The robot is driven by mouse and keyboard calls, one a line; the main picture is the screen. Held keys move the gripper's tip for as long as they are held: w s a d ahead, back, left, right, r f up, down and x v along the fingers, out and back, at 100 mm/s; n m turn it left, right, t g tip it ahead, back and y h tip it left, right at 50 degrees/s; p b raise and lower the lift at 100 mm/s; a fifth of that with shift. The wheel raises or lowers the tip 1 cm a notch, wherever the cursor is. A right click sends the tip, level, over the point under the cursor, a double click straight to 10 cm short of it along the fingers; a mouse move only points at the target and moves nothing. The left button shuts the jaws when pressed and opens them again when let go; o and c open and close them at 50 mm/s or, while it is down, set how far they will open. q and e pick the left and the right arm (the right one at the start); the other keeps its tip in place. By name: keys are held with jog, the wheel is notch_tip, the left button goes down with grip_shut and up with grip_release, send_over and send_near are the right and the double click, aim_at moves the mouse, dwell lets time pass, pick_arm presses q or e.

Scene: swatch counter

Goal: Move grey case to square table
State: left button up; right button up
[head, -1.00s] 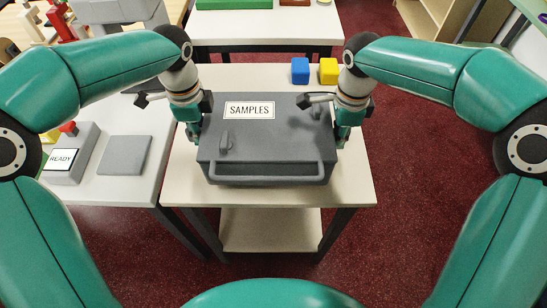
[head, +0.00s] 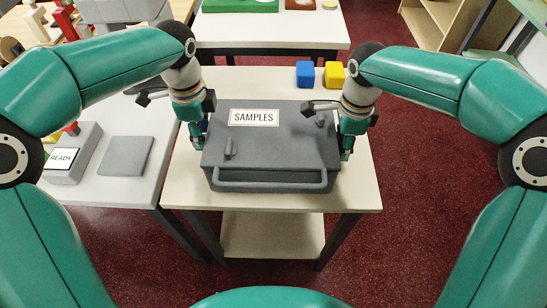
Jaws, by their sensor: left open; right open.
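The grey case (head: 275,153) with a white SAMPLES label and a front handle rests flat on a small square-topped table (head: 190,190) in front of me. My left gripper (head: 198,138) is open at the case's left side. My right gripper (head: 346,150) is open at the case's right side. The fingers are partly hidden by the wrists and the case edges, so I cannot tell whether they touch it.
A blue cube (head: 304,73) and a yellow cube (head: 334,74) stand behind the case. A counter on the left holds a READY device (head: 65,157) and a grey pad (head: 125,156). A white table (head: 270,32) stands behind. Red floor (head: 420,150) is clear on the right.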

jog(key=shift+r, duration=0.25)
pick_arm(q)
notch_tip(320, 180, up, 10)
pick_arm(e)
notch_tip(320, 180, up, 11)
jog(key=shift+r, duration=0.2)
dwell(0.6)
